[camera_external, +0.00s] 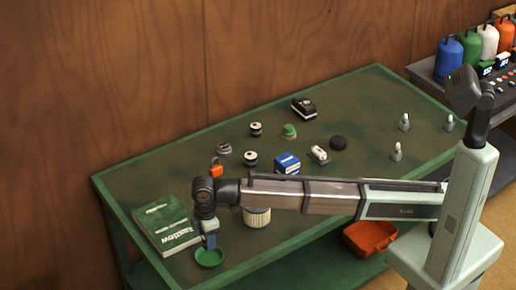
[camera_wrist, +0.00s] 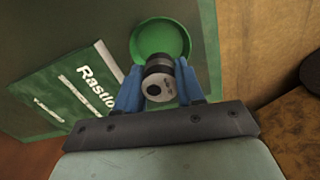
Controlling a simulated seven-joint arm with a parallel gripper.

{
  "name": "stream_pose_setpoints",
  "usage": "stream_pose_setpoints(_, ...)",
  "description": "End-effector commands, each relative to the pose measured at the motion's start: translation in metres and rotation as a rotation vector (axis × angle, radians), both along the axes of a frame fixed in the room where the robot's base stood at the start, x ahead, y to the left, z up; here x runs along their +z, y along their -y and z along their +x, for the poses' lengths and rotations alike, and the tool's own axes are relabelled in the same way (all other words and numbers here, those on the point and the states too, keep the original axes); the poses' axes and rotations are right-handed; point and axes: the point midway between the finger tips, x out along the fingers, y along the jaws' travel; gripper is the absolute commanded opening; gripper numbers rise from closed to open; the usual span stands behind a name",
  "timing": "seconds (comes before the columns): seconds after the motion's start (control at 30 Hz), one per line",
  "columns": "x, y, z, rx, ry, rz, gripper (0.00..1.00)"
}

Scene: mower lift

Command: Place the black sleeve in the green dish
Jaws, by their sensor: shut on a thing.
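The green dish (camera_external: 209,258) sits at the table's near left corner, and it also shows in the wrist view (camera_wrist: 160,34). My gripper (camera_external: 209,240) points down just over the dish. In the wrist view its blue fingers (camera_wrist: 160,88) are shut on a short cylinder with a black band and a pale grey end with a dark hole, seemingly the black sleeve (camera_wrist: 158,68). The sleeve overlaps the dish's near side in that view. I cannot tell whether it touches the dish. In the external view my fingers hide the sleeve.
A green book (camera_external: 165,223) lies left of the dish, close to my gripper. A ribbed pale cylinder (camera_external: 257,217) stands to the right, partly behind my arm. Several small items, including a blue box (camera_external: 287,164) and an orange padlock (camera_external: 216,170), are farther back. The table edge is near the dish.

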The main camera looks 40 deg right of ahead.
Motion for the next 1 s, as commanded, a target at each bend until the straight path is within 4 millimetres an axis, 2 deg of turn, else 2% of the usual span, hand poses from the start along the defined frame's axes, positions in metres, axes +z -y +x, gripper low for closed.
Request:
stream_pose_setpoints(0.1,-0.017,0.0,0.0,0.001,0.0,0.0,0.0)
stream_pose_setpoints(0.27,-0.027,0.0,0.0,0.001,0.0,0.0,0.0)
stream_pose_setpoints(0.53,-0.057,0.0,0.0,0.001,0.0,0.0,0.0)
stream_pose_setpoints(0.97,-0.063,0.0,0.0,0.001,0.0,0.001,0.0)
stream_pose_setpoints(1.0,-0.063,0.0,0.0,0.001,0.0,0.001,0.41)
